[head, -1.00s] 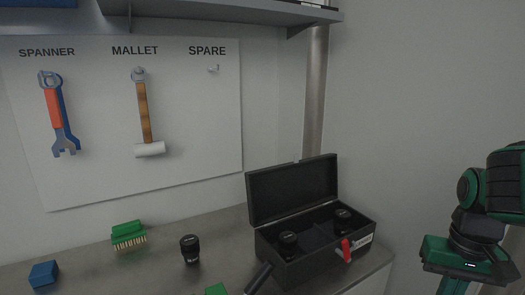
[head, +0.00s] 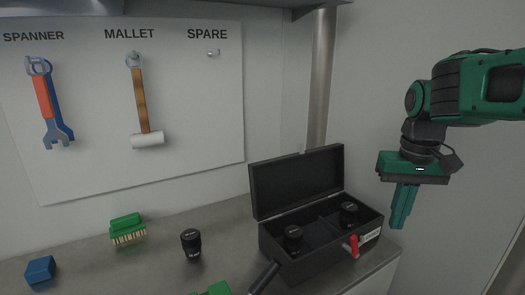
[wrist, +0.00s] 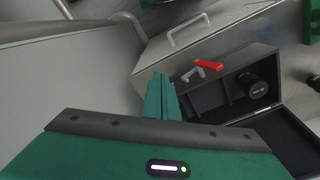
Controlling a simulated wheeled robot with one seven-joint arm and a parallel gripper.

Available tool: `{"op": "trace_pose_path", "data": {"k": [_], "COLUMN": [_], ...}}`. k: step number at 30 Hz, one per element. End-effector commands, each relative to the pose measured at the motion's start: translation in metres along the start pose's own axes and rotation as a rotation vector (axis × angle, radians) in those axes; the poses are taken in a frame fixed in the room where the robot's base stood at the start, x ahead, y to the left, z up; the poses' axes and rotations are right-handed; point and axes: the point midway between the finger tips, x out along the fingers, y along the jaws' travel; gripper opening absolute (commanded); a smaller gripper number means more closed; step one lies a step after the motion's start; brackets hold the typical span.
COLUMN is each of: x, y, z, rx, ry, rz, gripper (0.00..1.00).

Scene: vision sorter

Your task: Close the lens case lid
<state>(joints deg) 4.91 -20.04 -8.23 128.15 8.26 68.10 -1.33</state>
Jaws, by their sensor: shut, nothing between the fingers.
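The black lens case (head: 318,262) stands on the bench at the right, and it also shows in the wrist view (wrist: 222,104). Its lid (head: 297,183) is raised upright at the back. A red latch or tag (head: 352,246) is on the front. My gripper (head: 398,226) is shut and empty, pointing down, right of the case and apart from it. In the wrist view its fingers (wrist: 161,84) are together.
A black lens (head: 191,243), a green brush (head: 127,229) and a blue block (head: 41,270) stand on the bench (head: 155,265). A pegboard with a spanner (head: 50,105) and mallet (head: 142,100) hangs behind.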

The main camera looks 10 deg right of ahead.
Motion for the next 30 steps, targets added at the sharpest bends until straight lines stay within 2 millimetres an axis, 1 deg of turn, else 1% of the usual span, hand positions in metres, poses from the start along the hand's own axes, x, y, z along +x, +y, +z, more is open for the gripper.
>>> {"op": "trace_pose_path", "data": {"k": [1,2,3,5,6,8,9,10,11,12,15,18,21,23,26,30], "x": [-0.02,-0.032,-0.046,-0.067,-0.081,-0.101,-0.113,-0.122,-0.13,-0.14,-0.159,-0.172,-0.179,-0.178,-0.171,-0.15], "y": [-0.024,-0.038,-0.058,-0.088,-0.111,-0.144,-0.167,-0.183,-0.198,-0.217,-0.257,-0.283,-0.298,-0.301,-0.303,-0.304], "z": [-0.026,-0.039,-0.055,-0.076,-0.087,-0.102,-0.109,-0.114,-0.118,-0.121,-0.126,-0.126,-0.126,-0.125,-0.126,-0.127], "rx": [-0.064,-0.099,-0.146,-0.215,-0.263,-0.333,-0.379,-0.41,-0.441,-0.48,-0.558,-0.61,-0.64,-0.647,-0.649,-0.647], "ry": [0.013,0.021,0.03,0.042,0.051,0.062,0.069,0.075,0.079,0.085,0.097,0.105,0.109,0.109,0.108,0.108], "rz": [0.0,-0.002,-0.005,-0.01,-0.014,-0.022,-0.027,-0.031,-0.036,-0.042,-0.055,-0.065,-0.07,-0.071,-0.071,-0.07], "gripper": [0.0,0.0,0.0,0.0,0.0,0.0,0.0,0.0,0.0,0.0,0.0,0.0,0.0,0.0,0.0,0.0]}}
